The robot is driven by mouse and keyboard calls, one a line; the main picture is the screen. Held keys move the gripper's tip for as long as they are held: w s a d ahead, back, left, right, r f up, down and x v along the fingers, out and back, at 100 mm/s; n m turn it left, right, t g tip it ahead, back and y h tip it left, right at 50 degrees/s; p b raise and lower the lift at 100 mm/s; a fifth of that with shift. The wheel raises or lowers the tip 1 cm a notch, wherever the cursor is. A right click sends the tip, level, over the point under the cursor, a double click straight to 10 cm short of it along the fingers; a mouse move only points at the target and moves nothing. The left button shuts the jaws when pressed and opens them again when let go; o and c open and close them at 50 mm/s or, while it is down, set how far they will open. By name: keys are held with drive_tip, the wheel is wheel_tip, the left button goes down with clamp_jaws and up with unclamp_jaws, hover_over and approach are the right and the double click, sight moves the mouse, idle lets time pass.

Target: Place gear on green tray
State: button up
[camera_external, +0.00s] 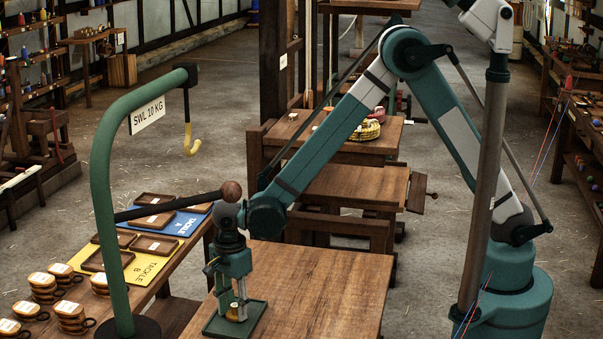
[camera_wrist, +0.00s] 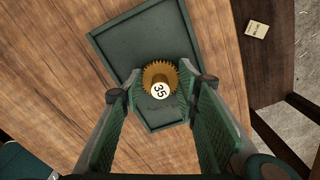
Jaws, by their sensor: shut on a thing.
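The brass gear (camera_wrist: 151,72), with a white cap marked 35, is between the fingertips of my gripper (camera_wrist: 161,82) in the wrist view. My gripper is shut on it. Behind the gear lies the green tray (camera_wrist: 125,42), a shallow rectangle with a raised rim. In the external view my gripper (camera_external: 233,303) points straight down over the green tray (camera_external: 256,312) at the near left of the wooden table. The gear shows there as a small brass spot low between the fingers. I cannot tell whether it touches the tray floor.
A green hook stand marked SWL 10 KG (camera_external: 108,200) rises left of my gripper. A side bench holds a blue mat (camera_external: 184,222), a yellow mat (camera_external: 150,265), brown trays and several round stacked pieces (camera_external: 72,318). The wooden table (camera_external: 320,290) is clear right of the tray.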

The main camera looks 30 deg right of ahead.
sight(234, 305)
drive_tip(key=o, duration=1)
drive_tip(key=shift+f, duration=0.1)
drive_tip(key=shift+r, duration=0.2)
wheel_tip(234, 305, up, 12)
drive_tip(key=shift+p, duration=1.05)
